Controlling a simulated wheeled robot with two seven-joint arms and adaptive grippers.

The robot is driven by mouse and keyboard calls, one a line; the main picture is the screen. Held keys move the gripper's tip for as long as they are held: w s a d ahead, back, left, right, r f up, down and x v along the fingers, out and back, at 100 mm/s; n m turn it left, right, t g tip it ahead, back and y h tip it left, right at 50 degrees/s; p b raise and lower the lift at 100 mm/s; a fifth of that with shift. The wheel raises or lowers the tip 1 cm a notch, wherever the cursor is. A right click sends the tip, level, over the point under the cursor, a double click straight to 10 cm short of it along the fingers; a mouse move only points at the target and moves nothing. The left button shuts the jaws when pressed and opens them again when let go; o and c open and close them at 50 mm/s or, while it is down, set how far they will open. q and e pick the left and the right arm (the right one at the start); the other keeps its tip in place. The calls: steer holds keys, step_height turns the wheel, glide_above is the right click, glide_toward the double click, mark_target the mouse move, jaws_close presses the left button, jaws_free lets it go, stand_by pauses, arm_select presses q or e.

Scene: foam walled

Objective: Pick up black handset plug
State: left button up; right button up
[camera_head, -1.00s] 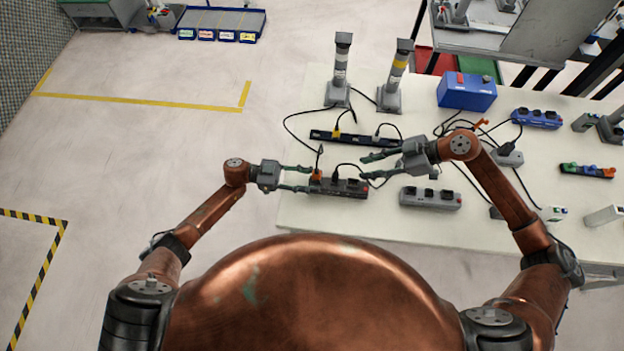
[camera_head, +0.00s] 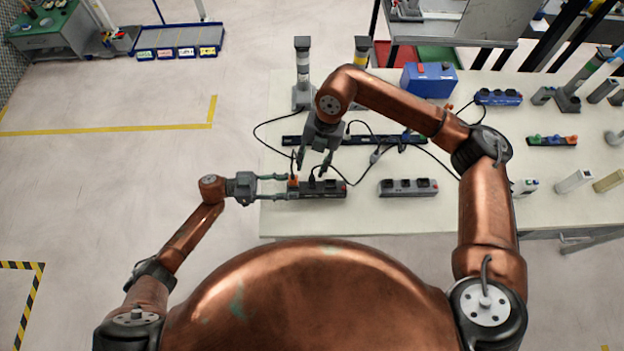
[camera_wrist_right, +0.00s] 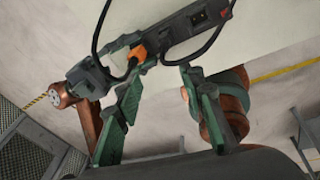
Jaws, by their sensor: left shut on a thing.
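A dark power strip (camera_head: 330,190) lies near the table's front left edge, with an orange plug (camera_head: 293,182) at its left end. The black handset plug (camera_head: 312,181) stands upright in the strip just right of the orange one. My left gripper (camera_head: 288,187) is shut on the strip's left end. My right gripper (camera_head: 313,168) points toward the strip from behind, its fingers apart near the black plug. In the right wrist view, the empty-looking right gripper (camera_wrist_right: 160,85) has spread green fingers, with the strip (camera_wrist_right: 185,27) and orange plug (camera_wrist_right: 137,53) beyond. I cannot clearly make out the black plug there.
Black cables (camera_head: 350,170) loop around the strip. Two grey posts (camera_head: 303,75) and a blue box (camera_head: 430,80) stand farther back.

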mark_target(312, 176)
steer(key=n+h, duration=0.1)
steer(key=w+r+n+t+h, duration=0.1)
steer(key=n, duration=0.1)
steer(key=shift+w+r, duration=0.15)
steer(key=shift+r, duration=0.15)
step_height(312, 176, down, 6)
steer(key=shift+f, duration=0.25)
steer(key=shift+s+d+f, duration=0.1)
steer(key=shift+s+f, duration=0.05)
steer(key=shift+f, duration=1.2)
steer(key=shift+s+f, duration=0.15)
steer(key=shift+f, duration=1.2)
steer(key=shift+c, duration=0.4)
jaws_close()
